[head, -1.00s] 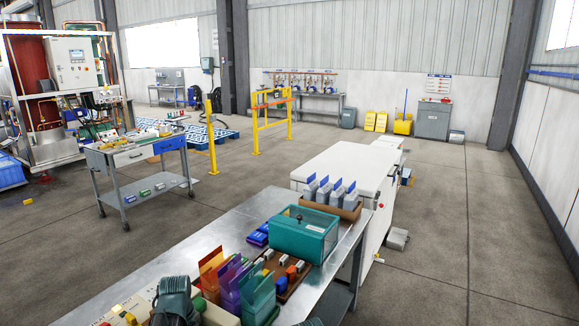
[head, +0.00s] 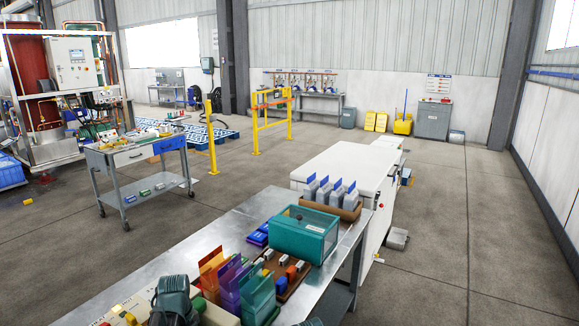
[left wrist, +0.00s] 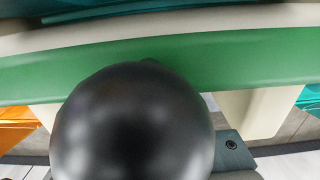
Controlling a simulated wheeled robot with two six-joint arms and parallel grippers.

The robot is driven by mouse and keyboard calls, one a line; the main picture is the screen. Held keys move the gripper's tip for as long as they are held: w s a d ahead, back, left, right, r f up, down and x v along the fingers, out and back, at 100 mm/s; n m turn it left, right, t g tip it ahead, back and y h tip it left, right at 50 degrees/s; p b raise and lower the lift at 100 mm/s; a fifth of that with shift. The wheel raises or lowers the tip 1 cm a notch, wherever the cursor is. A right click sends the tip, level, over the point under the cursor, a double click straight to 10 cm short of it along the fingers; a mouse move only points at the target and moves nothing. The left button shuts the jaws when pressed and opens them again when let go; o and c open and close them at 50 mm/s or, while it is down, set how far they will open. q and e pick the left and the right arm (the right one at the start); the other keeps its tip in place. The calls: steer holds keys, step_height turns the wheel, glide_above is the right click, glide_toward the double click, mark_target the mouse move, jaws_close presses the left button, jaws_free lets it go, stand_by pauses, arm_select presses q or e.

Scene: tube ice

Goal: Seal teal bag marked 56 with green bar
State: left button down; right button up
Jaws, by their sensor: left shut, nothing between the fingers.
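A teal bag (head: 262,288) stands upright at the end of a row, beside purple and orange bags (head: 211,264); I cannot read a number on it. Teal also shows at the right edge of the left wrist view (left wrist: 309,101). A green bar (left wrist: 250,55) runs across the left wrist view along a cream body. A large glossy black ball (left wrist: 133,125) fills the middle in front of it and hides part of the bar. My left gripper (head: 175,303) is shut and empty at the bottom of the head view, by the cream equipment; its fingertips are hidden.
A teal box with a clear lid (head: 303,236) stands behind the bags. A brown tray (head: 287,291) holds small coloured blocks.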

arm_select(q)
steer(key=shift+w+a+r, duration=0.1)
steer(key=shift+w+a, duration=0.3)
steer(key=shift+a, duration=0.3)
stand_by(0.4)
steer(key=shift+s+d, duration=0.5)
steer(key=shift+d, duration=0.2)
step_height(320, 180, up, 15)
steer(key=p, duration=1.5)
steer(key=shift+w, duration=0.1)
